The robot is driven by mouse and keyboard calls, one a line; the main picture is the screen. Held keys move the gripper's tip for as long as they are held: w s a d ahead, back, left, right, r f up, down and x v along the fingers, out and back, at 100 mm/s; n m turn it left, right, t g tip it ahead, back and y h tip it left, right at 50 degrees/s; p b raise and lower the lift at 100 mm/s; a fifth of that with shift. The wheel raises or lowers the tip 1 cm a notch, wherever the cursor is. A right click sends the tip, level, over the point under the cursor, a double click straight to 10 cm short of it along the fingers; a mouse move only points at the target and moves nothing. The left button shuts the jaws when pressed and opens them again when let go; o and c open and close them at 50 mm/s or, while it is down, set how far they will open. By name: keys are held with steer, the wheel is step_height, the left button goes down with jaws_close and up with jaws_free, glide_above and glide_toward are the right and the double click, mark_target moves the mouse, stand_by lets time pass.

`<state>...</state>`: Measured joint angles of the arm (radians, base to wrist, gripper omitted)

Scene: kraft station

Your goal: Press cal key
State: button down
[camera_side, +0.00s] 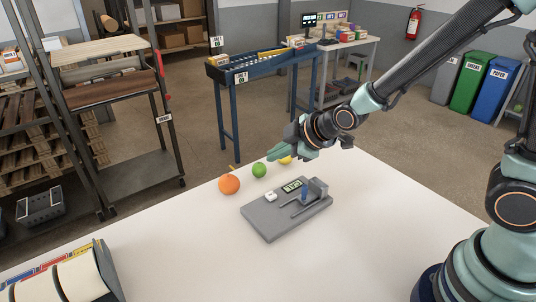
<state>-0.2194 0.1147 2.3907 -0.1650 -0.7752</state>
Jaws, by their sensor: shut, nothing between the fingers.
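A grey flat device (268,224) lies on the white table. It has a small green display (292,186), a white key-like block (271,197) at its left, and a grey upright part with a blue piece (305,194) at its right. I cannot read any label, so I cannot tell which part is the cal key. My gripper (272,155) is shut and empty. It appears above and behind the device in the picture, pointing left, apart from the device.
An orange (229,185), a green fruit (259,170) and a partly hidden yellow fruit (285,160) sit behind the device, near my gripper. A rack of binders or rolls (75,278) stands at the front left. The white table (360,215) is clear right of the device.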

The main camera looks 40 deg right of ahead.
mark_target(276, 195)
steer(key=shift+f, duration=4.4)
steer(key=shift+f, duration=0.4)
steer(key=shift+f, duration=0.4)
steer(key=shift+r, duration=0.8)
